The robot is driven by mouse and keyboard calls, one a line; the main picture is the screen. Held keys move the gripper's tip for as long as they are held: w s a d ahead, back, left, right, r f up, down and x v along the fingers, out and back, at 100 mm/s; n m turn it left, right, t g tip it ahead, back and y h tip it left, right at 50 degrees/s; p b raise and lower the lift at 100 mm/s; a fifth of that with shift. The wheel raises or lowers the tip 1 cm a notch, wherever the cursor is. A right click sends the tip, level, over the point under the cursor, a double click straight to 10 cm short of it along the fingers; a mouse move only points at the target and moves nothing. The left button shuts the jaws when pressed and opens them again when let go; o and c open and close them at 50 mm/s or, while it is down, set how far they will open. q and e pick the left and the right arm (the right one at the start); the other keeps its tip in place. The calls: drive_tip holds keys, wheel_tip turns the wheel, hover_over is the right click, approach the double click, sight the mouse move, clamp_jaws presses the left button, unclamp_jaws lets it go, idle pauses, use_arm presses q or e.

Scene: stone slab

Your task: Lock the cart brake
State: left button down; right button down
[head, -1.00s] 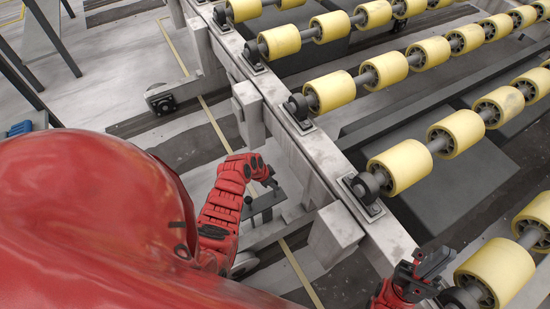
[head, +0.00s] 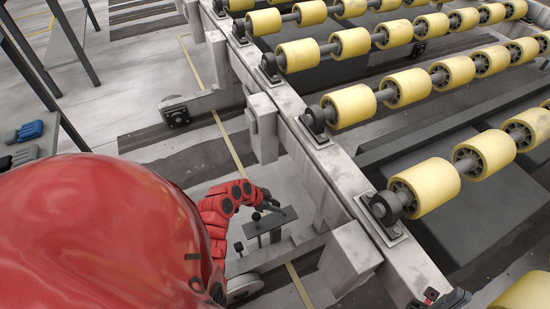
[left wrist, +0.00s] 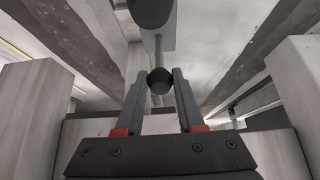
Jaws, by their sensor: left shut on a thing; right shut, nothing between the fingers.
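The cart is a grey frame with rows of yellow rollers; its side rail (head: 335,165) runs diagonally through the head view. The brake looks like a dark plate (head: 285,215) with black knobs on rods, low beside the frame and above a wheel (head: 245,288). My left gripper (head: 268,203) is at this plate. In the left wrist view its fingers are shut on a dark knob (left wrist: 159,81) on a thin rod. A second dark knob (left wrist: 150,11) shows beyond it. My right gripper (head: 447,299) is partly in view at the bottom right by the rail, shut and empty.
A grey post block (head: 262,128) and another block (head: 350,258) flank the brake. A caster wheel (head: 176,116) stands farther back. Blue and grey gloves (head: 25,131) lie on a table at the left. My red body covers the lower left.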

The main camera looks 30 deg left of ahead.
use_arm(q)
drive_tip(key=shift+s+f, duration=0.2)
drive_tip(key=c, duration=0.8)
unclamp_jaws()
drive_tip(key=shift+c, duration=0.2)
drive_tip(key=o, duration=0.3)
drive_tip(key=shift+r, duration=0.1)
drive_tip(key=shift+w, duration=0.1)
drive_tip(key=p+v, duration=0.1)
drive_tip(key=v, duration=1.6)
drive_tip(key=shift+a+r+p, duration=0.1)
drive_tip(key=shift+r+p, duration=0.05)
drive_tip(key=shift+p, duration=0.15)
